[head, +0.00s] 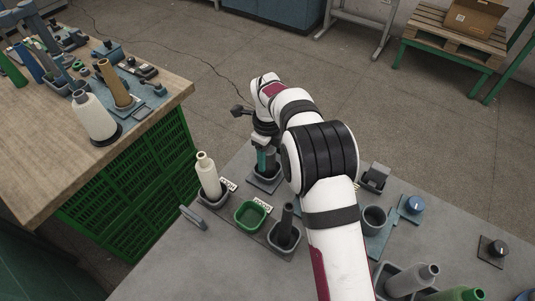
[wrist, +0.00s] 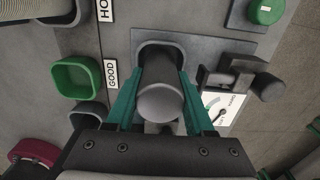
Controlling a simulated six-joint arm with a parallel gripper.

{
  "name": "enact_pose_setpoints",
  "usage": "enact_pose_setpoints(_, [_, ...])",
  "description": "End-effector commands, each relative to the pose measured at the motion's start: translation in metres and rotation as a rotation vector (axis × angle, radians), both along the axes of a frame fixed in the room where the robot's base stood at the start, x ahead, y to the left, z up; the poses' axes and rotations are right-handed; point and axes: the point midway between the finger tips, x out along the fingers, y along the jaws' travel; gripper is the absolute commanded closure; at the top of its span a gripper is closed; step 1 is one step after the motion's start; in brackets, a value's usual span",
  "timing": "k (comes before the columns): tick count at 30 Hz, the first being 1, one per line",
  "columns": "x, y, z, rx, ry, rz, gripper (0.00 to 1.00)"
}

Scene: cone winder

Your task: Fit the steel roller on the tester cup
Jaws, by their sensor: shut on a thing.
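My gripper (wrist: 160,82) has green fingers, shut on the grey steel roller (wrist: 160,103), which I see nearly end-on in the wrist view. The roller is over the dark square tester cup (wrist: 143,45), and its far end reaches the cup's opening. I cannot tell whether it is seated or just above. In the head view my gripper (head: 265,157) points down at the cup on its base plate (head: 263,184); the arm and fingers hide most of the roller there.
A dial plate (wrist: 222,103) and a dark lever block (wrist: 240,78) stand close right of the cup. A green tray (head: 251,215), a holder with a cream cone (head: 207,176) and a holder with a dark post (head: 286,222) stand nearby. Bare bench lies at front left.

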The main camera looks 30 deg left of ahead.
Motion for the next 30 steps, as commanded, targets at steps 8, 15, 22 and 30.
enact_pose_setpoints(8, [0.0003,0.0002,-0.0028,0.001,-0.001,0.0,1.0])
enact_pose_setpoints(15, [0.0003,0.0002,-0.0029,0.001,-0.001,0.0,1.0])
enact_pose_setpoints(22, [0.0003,0.0001,-0.0076,0.0,-0.001,0.0,1.0])
enact_pose_setpoints(30, [0.0003,0.0002,-0.0093,0.001,-0.001,0.0,1.0])
